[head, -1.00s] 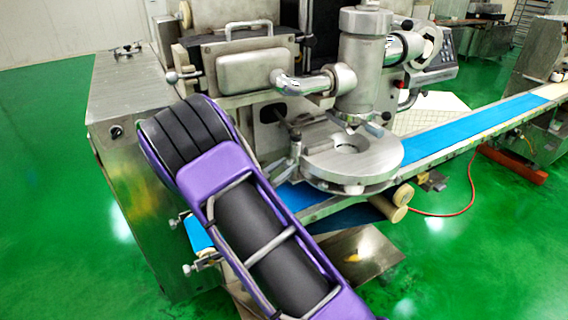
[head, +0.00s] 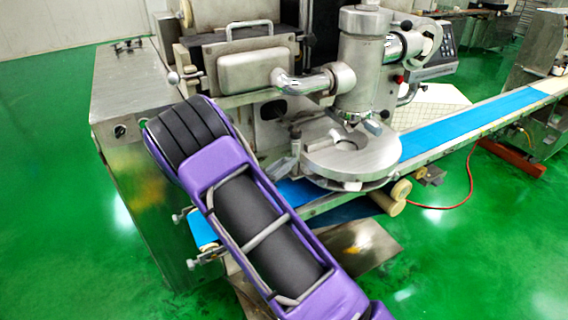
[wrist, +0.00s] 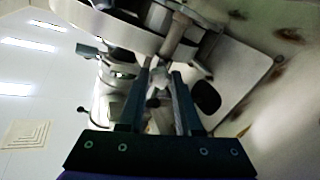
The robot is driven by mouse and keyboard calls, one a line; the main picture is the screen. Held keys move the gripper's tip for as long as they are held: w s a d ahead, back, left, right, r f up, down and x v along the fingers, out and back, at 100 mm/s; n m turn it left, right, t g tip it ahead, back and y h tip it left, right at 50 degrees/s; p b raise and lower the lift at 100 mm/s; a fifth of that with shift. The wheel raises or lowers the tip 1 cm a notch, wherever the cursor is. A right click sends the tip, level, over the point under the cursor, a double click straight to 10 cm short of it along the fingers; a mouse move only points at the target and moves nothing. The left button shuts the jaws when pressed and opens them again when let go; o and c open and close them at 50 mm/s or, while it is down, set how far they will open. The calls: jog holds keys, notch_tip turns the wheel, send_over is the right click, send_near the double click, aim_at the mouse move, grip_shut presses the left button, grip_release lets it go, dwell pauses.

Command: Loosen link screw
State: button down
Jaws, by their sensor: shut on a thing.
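In the wrist view, my gripper (wrist: 162,78) shows as two dark parallel fingers, closed on a small pale metal part, which I take to be the link screw (wrist: 158,82). It sits between the fingertips, and its edges are blurred, so its exact shape and how far it is turned cannot be told. A grey metal shaft (wrist: 178,35) rises just beyond the fingertips. In the head view, my own purple and black arm reaches toward the encrusting machine (head: 262,72) and hides my fingers and the screw.
The machine's round steel disc (head: 350,158) stands right of my arm, under the vertical cylinder (head: 360,75). A blue conveyor belt (head: 465,125) runs off to the right. A steel cabinet (head: 125,90) stands on the left. Green floor is open at far left and lower right.

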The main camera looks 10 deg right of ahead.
dwell(0.3)
jog(key=c, duration=0.6)
grip_release()
jog(key=v, duration=1.7)
jog(key=shift+s+b, duration=0.2)
jog(key=shift+b, duration=0.1)
jog(key=shift+w+a, duration=0.1)
jog(key=shift+a, duration=0.1)
